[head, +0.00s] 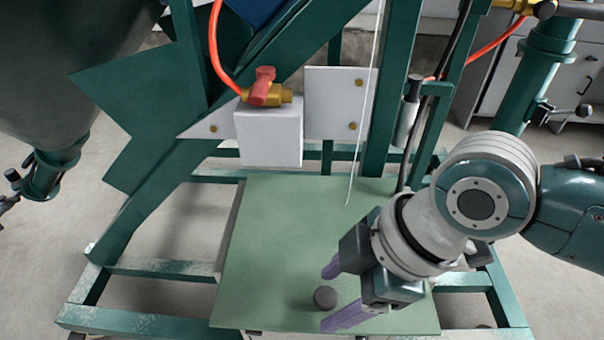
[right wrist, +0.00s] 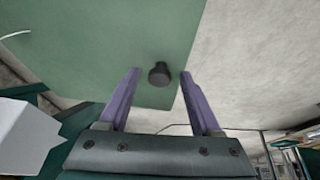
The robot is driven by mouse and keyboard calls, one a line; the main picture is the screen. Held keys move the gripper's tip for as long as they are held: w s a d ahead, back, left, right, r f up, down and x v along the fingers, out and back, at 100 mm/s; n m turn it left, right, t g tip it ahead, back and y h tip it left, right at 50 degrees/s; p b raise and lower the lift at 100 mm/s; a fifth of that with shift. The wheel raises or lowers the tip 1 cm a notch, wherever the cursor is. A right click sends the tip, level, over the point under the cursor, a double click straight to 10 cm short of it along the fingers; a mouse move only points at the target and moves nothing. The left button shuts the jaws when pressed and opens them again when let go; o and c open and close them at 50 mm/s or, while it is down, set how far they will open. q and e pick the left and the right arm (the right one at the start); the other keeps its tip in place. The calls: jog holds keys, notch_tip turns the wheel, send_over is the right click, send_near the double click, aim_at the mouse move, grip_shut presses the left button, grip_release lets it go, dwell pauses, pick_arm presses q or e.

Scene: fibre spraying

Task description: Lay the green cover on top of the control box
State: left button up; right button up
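The green cover (head: 270,240) is a flat panel lying roughly level in the lower middle of the head view, inside the green frame. A dark round knob (head: 325,298) stands on it near its front edge. A thin pale strip under the front edge may be the control box; the cover hides the rest. My right gripper (head: 331,297) is open, its purple fingers on either side of the knob. In the right wrist view the knob (right wrist: 159,74) sits between the fingertips with gaps on both sides, against the green cover (right wrist: 110,40). My left gripper is out of view.
A green steel frame (head: 150,322) surrounds the cover. Behind it are a white box (head: 268,135) with a red-handled valve (head: 265,92) and an orange hose (head: 215,50). A grey hopper (head: 70,70) stands at left. A thin pale cord hangs down to the cover's back.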

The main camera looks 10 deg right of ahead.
jog(key=p+v, duration=0.5)
jog(key=v, duration=0.7)
jog(key=s+a+r+m+t, duration=0.1)
jog(key=s+a+m, duration=0.2)
jog(key=s+m, duration=0.15)
jog(key=s+d+r+m+h, duration=0.1)
jog(key=s+d+m+h, duration=0.3)
jog(key=d+m, duration=0.4)
jog(key=shift+s+t, duration=0.3)
jog(key=shift+s, duration=0.55)
jog(key=shift+r, duration=0.1)
